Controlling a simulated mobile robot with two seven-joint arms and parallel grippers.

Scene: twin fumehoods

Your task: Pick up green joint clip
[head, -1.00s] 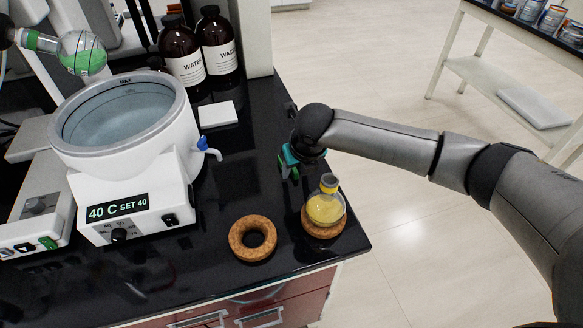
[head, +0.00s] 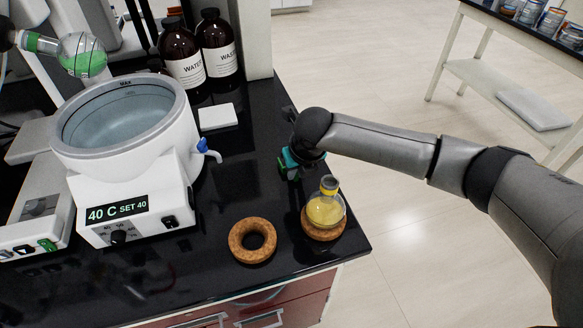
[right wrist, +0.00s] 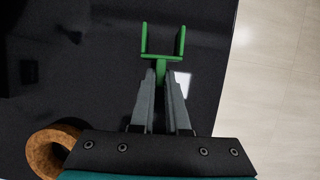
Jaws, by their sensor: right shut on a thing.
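The green joint clip (right wrist: 162,57) shows in the right wrist view as a fork with two prongs pointing away from me. My right gripper (right wrist: 161,75) is shut on the clip's stem. In the head view my right gripper (head: 289,168) is over the black bench top, behind the yellow flask, and a little green shows at its fingers. Whether the clip touches the bench I cannot tell. My left gripper is not in view.
A flask of yellow liquid (head: 325,208) stands on a cork ring close to the bench's right edge. An empty cork ring (head: 233,244) lies to its left. A white water bath (head: 160,165) and brown bottles (head: 221,55) stand farther left and back.

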